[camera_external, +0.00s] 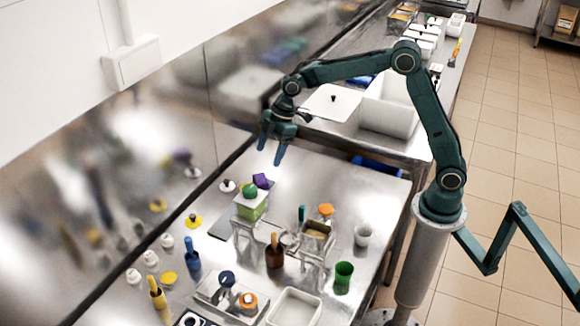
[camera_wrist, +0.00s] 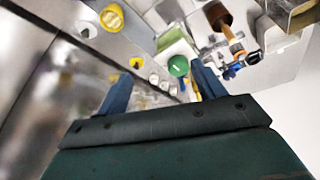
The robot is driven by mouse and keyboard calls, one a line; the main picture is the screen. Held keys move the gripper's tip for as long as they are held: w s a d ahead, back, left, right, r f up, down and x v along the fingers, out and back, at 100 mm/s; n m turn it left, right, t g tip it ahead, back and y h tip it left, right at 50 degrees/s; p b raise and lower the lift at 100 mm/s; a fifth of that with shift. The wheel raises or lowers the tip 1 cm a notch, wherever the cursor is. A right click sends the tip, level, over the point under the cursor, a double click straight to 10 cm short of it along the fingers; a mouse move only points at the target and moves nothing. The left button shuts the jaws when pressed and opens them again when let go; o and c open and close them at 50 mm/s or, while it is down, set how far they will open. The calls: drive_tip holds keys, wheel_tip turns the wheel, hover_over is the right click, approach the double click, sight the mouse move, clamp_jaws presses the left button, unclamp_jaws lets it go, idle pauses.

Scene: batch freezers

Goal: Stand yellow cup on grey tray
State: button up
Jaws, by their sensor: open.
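A yellow cup (camera_external: 157,299) stands upright at the near left of the steel table, with a stick rising from it. In the wrist view a round yellow thing (camera_wrist: 112,17) shows at the top left; I cannot tell whether it is this cup. A flat dark grey tray (camera_external: 221,226) lies near the table's middle, partly hidden by a stand with a green block. My gripper (camera_external: 271,156) is open and empty, high above the table's far end, well away from the cup. Its two fingers (camera_wrist: 161,72) show apart in the wrist view.
A blue cup (camera_external: 192,262) and a brown cup (camera_external: 274,257) with handles stand nearby. A green cup (camera_external: 343,280) is on the right. A light tray (camera_external: 207,293) holds blue and orange items. Stands, lids and white knobs crowd the table; its far end is clear.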

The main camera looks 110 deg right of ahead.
drive_tip(key=s+a+r+m, duration=0.1)
drive_tip(key=s+a+r, duration=0.45)
drive_tip(key=a, duration=0.25)
drive_tip(key=s+a+r, duration=0.4)
drive_tip(key=s+a, duration=0.2)
drive_tip(key=a, duration=0.2)
drive_tip(key=s+a+f+m, duration=0.1)
drive_tip(key=s+a, duration=0.2)
drive_tip(key=s, duration=0.6)
drive_tip(key=s+a+f+m+t+h, duration=0.1)
drive_tip(key=s+a, duration=0.3)
drive_tip(key=s, duration=0.4)
drive_tip(key=shift+s+a+f+m+t, duration=0.15)
drive_tip(key=shift+s+f+m+t, duration=0.15)
drive_tip(key=shift+s+f, duration=0.1)
drive_tip(key=shift+w, duration=0.1)
